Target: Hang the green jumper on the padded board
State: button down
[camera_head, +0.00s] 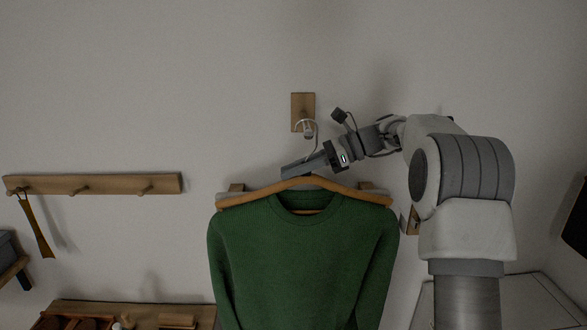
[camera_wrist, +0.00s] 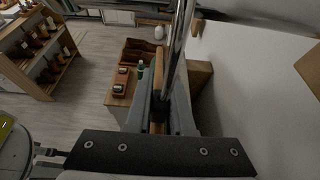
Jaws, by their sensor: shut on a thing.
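The green jumper (camera_head: 290,255) hangs upright on a wooden hanger (camera_head: 350,188) in the head view. My gripper (camera_head: 298,171) is shut on the hanger's top middle, just below its metal hook. In the wrist view the fingers (camera_wrist: 158,118) close around the wood and the shiny hook (camera_wrist: 180,45) rises between them. In the head view the hook's curved end is at a metal wall hook (camera_head: 307,129) on a small wooden plate (camera_head: 303,107). I cannot tell whether it rests over it. Parts of a fixture show behind the hanger's shoulders; I cannot clearly make out a padded board.
A wooden peg rail (camera_head: 110,184) is on the wall at left, with a shoehorn-like tool (camera_head: 36,228) hanging from it. A wooden bench top (camera_head: 165,312) with small items stands below. A shelf with bottle-like things (camera_wrist: 42,45) shows in the wrist view. The wall above is bare.

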jog(key=shift+f, duration=0.25)
dwell(0.6)
jog(key=c, duration=0.7)
grip_release()
jog(key=shift+f, duration=0.1)
jog(key=v, duration=1.7)
jog(key=shift+d+r, duration=0.2)
jog(key=shift+s, duration=0.15)
